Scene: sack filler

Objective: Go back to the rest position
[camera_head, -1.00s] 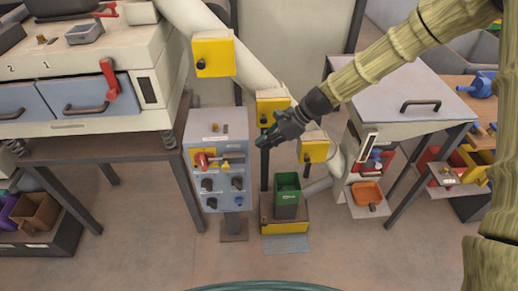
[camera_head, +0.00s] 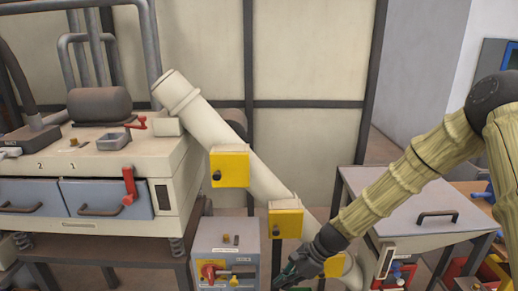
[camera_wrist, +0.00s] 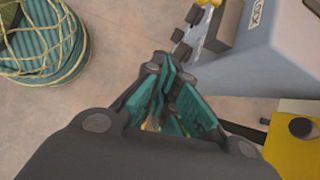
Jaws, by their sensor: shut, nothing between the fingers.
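My gripper (camera_head: 292,272) is at the lower middle of the head view, at the end of my arm in its yellowish ribbed cover. It is dark with green finger pads. In the wrist view my gripper (camera_wrist: 165,100) points downward over the floor, its green pads close together with nothing held. It is in front of the grey control box (camera_head: 225,250) and apart from it, as far as I can tell. The bottom of the head view cuts off the floor below it.
A pale slanted pipe (camera_head: 235,140) with yellow boxes (camera_head: 230,168) runs behind my gripper. A machine with blue drawers (camera_head: 105,198) stands left, a grey-topped cabinet (camera_head: 405,205) right. The wrist view shows a netted green round object (camera_wrist: 40,45) and bare floor (camera_wrist: 115,45).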

